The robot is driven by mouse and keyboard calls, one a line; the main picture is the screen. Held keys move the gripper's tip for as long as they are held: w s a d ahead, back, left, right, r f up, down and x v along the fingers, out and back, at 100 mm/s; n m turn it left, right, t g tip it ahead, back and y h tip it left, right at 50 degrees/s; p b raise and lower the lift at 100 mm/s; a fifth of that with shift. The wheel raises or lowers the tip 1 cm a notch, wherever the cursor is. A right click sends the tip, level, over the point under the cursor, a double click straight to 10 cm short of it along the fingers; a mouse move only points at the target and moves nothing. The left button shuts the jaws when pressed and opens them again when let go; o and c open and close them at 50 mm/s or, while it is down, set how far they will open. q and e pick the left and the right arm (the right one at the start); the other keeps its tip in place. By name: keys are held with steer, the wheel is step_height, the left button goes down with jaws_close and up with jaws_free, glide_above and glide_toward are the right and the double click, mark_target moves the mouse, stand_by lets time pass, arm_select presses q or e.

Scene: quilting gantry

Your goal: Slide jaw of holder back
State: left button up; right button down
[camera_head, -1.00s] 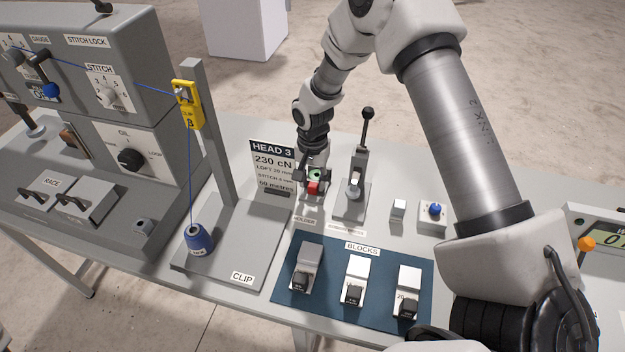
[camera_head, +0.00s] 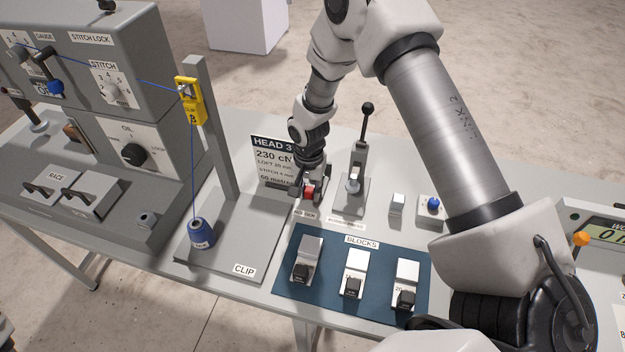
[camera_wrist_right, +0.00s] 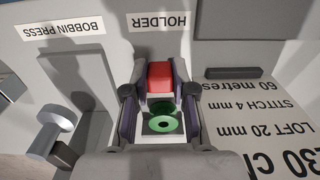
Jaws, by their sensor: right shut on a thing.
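The holder's red jaw (camera_head: 309,194) shows just below my right gripper (camera_head: 309,187) in the head view. In the right wrist view the red jaw (camera_wrist_right: 160,76) sits between the two fingertips of my right gripper (camera_wrist_right: 160,85), which is shut on it. A green round piece with a dark centre (camera_wrist_right: 163,120) lies in the holder behind the jaw, between the fingers. In the head view my gripper hides this green piece and most of the holder. My left gripper is not in view.
The bobbin press (camera_head: 354,187) with its upright lever stands close on the right. The HEAD 3 card (camera_head: 272,160) stands close on the left. The blue mat with several blocks (camera_head: 362,243) lies in front. The thread post (camera_head: 215,135) rises further left.

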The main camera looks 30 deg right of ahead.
mark_target(308, 192)
steer(key=shift+s, duration=0.15)
steer(key=c, duration=1.2)
jaws_free()
steer(key=shift+a, duration=0.2)
steer(key=shift+r, duration=0.15)
step_height(308, 192, up, 12)
steer(key=shift+f, duration=0.1)
